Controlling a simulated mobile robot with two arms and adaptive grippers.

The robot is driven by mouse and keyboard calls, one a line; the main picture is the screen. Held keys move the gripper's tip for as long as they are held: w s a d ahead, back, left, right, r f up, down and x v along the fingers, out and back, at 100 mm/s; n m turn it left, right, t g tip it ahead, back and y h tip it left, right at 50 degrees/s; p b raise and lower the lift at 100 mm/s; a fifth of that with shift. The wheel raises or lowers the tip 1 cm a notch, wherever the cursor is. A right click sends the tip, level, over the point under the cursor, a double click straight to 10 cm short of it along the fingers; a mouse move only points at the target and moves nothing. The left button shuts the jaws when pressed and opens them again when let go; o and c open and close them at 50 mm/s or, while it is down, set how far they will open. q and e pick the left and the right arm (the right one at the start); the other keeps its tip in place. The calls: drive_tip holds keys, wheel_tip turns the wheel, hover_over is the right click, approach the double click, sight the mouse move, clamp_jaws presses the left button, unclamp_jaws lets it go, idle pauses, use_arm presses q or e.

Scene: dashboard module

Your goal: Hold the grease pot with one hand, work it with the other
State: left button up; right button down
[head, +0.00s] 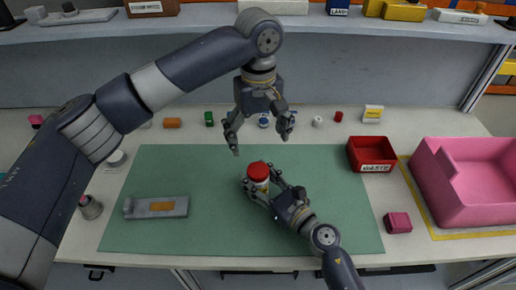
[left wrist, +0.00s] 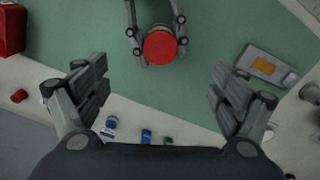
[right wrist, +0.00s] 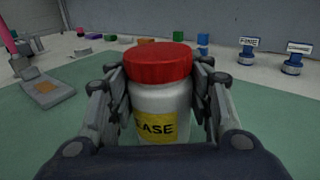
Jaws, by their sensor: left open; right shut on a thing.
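The grease pot (head: 259,176) is a white jar with a red lid and a yellow label. It stands upright on the green mat (head: 205,230), near its middle. My right gripper (head: 264,190) is shut on the pot's body from the front; the right wrist view shows the fingers on both sides of the white jar (right wrist: 160,105), below the lid. My left gripper (head: 260,138) is open and empty, pointing down above and behind the pot. In the left wrist view the red lid (left wrist: 160,46) shows beyond its spread fingers (left wrist: 160,90).
A grey plate with an orange patch (head: 157,207) lies on the mat's left. A red bin (head: 372,153) and a pink housing (head: 465,190) stand at the right, with a small pink block (head: 397,222) nearby. Several small parts line the back.

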drive_tip(key=c, duration=0.7)
unclamp_jaws()
use_arm(q)
wheel_tip(320, 180, up, 7)
drive_tip(key=shift+f, duration=0.1)
use_arm(e)
drive_tip(key=shift+s+d, duration=0.35)
drive_tip(key=shift+s, duration=0.05)
drive_tip(key=v, duration=1.1)
